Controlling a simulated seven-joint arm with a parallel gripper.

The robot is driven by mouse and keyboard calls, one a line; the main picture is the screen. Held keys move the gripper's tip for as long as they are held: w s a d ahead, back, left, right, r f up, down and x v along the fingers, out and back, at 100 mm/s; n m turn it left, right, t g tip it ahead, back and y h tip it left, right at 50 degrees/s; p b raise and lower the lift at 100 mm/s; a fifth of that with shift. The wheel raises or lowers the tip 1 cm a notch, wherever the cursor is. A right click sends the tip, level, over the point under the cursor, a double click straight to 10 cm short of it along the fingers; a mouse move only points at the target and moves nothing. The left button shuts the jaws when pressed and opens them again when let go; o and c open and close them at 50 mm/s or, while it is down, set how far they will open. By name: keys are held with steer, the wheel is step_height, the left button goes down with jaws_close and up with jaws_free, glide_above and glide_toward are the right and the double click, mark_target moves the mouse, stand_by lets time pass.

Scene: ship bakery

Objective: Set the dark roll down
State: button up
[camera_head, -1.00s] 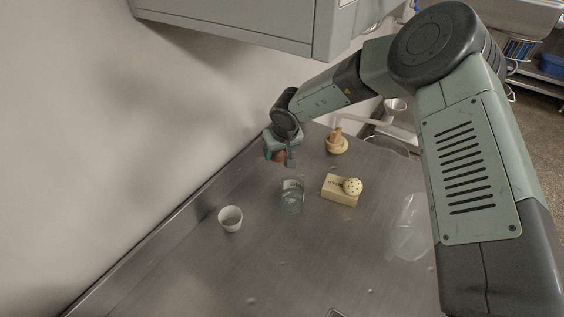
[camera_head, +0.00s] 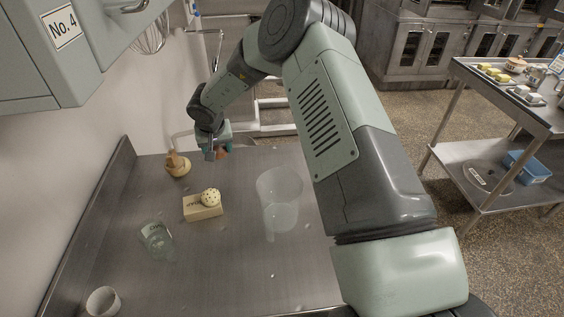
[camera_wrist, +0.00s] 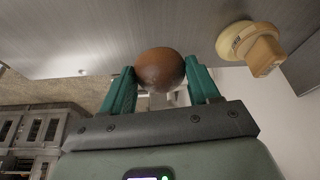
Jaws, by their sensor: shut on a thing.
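The dark roll is a round brown ball (camera_wrist: 160,69); in the wrist view it sits between the two green fingers of my gripper (camera_wrist: 160,85). In the head view the roll (camera_head: 221,153) shows at the tips of my gripper (camera_head: 216,150), near the far end of the steel counter (camera_head: 225,260). My gripper is shut on the roll. I cannot tell whether the roll touches the counter.
A wooden piece on a round base (camera_head: 178,165) stands left of my gripper. Nearer are a labelled block (camera_head: 199,212) with a speckled ball (camera_head: 211,197), a glass jar (camera_head: 157,240), a clear container (camera_head: 279,190) and a white cup (camera_head: 103,301). The counter's right front is clear.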

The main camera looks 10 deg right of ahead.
steer(key=w+d+m+h, duration=0.1)
steer(key=w+d+m, duration=0.15)
steer(key=d, duration=0.75)
steer(key=w+d+m+h, duration=0.15)
steer(key=d+m, duration=0.25)
steer(key=d, duration=0.6)
glide_toward(284, 161)
steer(key=x, duration=0.6)
steer(key=shift+w, duration=0.1)
steer(key=shift+f, duration=0.2)
steer(key=o, duration=1)
steer(key=shift+o, duration=0.2)
